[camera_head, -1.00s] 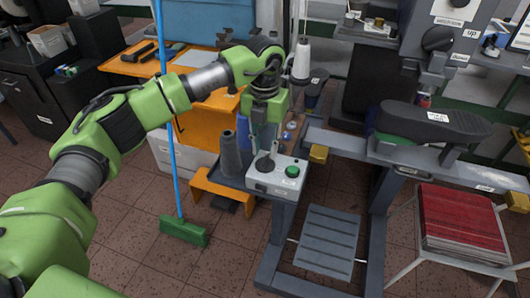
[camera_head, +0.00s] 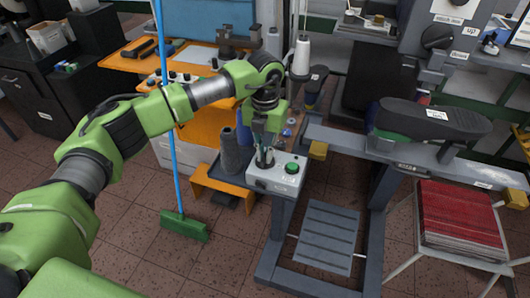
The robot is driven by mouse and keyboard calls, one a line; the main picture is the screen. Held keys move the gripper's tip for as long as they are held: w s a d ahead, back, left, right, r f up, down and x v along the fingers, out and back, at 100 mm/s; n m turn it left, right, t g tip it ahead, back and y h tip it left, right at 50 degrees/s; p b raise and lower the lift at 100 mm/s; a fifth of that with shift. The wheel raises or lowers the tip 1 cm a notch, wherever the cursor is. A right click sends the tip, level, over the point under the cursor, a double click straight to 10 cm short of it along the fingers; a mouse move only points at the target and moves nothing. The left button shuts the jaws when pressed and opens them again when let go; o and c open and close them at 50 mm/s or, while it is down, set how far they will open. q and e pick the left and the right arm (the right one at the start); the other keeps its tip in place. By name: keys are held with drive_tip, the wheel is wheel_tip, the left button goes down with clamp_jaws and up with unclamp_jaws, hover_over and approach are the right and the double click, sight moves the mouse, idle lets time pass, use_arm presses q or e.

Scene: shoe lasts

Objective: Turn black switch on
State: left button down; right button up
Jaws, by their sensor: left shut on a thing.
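The black switch (camera_head: 261,163) is on the top of a small grey-white control box, left of a round green button (camera_head: 292,168). The control box (camera_head: 270,185) sits at the front of the machine frame. My left gripper (camera_head: 264,156) points down over the switch, its fingertips at it. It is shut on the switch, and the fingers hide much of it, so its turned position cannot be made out. My right gripper is not in view.
A grey thread cone (camera_head: 230,152) stands close left of the box. A blue broom (camera_head: 172,150) stands further left. A black shoe last (camera_head: 435,118) lies on the machine arm at right. A stool with red sheets (camera_head: 460,225) stands at the right.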

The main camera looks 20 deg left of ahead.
use_arm(q)
drive_tip(key=m+b, duration=0.3)
drive_tip(key=m, duration=0.1)
drive_tip(key=shift+f, duration=0.1)
drive_tip(key=m+b, duration=0.3)
drive_tip(key=m, duration=0.2)
drive_tip(key=m+b, duration=0.1)
drive_tip(key=m, duration=0.4)
drive_tip(key=shift+b, duration=0.3)
drive_tip(key=shift+r+m+b, duration=0.2)
drive_tip(key=shift+m+b, duration=0.2)
drive_tip(key=shift+m, duration=1.5)
drive_tip(key=c, duration=2.2)
unclamp_jaws()
